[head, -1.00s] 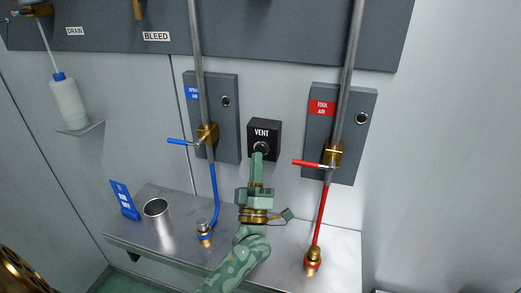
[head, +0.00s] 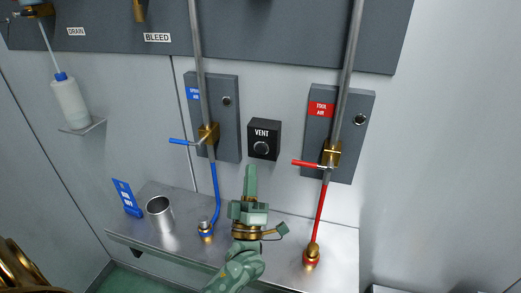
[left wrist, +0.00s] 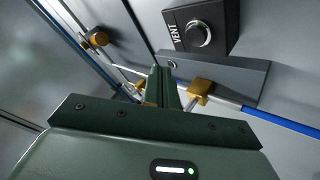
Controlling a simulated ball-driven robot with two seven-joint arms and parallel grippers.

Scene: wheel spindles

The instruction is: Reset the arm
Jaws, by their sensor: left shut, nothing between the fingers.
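My left gripper (head: 251,172) is green with brass parts and points up in the head view, just below the black VENT box (head: 264,139). Its fingers are shut and empty, apart from the box's round button (head: 261,148). In the left wrist view the shut fingers (left wrist: 163,80) show at the middle, and the VENT box (left wrist: 203,27) with its silver button stands above them. My right gripper is not visible in these views.
A blue-handled valve (head: 208,134) and a red-handled valve (head: 332,153) flank the VENT box. A bottle (head: 70,101) stands on a bracket.

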